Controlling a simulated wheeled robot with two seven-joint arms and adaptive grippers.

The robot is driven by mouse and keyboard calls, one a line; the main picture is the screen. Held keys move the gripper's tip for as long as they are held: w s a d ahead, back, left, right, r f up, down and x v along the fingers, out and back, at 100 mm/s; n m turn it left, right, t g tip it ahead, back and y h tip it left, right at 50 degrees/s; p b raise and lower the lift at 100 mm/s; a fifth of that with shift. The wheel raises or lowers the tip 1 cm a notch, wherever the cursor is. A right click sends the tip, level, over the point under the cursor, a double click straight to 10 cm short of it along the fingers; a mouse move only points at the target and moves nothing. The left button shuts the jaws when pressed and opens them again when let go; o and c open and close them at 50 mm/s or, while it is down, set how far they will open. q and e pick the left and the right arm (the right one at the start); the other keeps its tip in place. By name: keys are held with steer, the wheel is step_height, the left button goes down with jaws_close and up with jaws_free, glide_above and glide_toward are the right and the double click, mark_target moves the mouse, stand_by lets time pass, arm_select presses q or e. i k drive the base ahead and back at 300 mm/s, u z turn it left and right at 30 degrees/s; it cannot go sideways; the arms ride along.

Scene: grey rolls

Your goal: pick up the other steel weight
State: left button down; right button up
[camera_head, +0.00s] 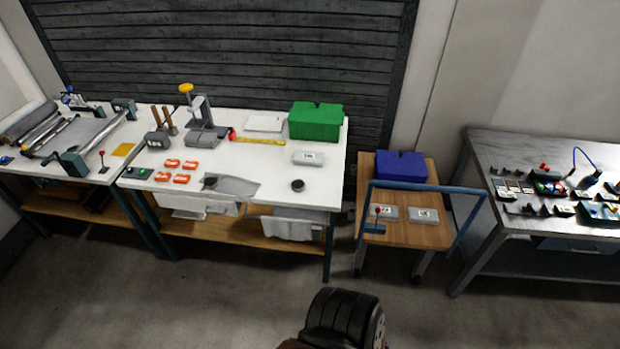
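A small dark round weight (298,185) stands on the right front part of the white workbench. Another dark round piece (210,183), which looks like the second steel weight, rests at the left end of a grey sheet (238,186) on the same bench. Neither is touched by a gripper. Neither of my grippers is in view. Only a black rounded part, apparently of my own body, shows at the bottom middle, in front of the benches.
The white bench (325,177) also holds a green box (316,121), a yellow ruler (260,142), a press (201,118) and several orange pieces (181,179). A wooden cart (405,232) with a blue box (401,166) and a blue handle stands right of it. The floor in front is clear.

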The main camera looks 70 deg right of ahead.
mark_target(297, 185)
steer(key=z, duration=0.55)
steer(key=i, duration=1.55)
steer(key=z, duration=1.85)
steer(key=i, duration=0.9)
steer(key=z, duration=1.05)
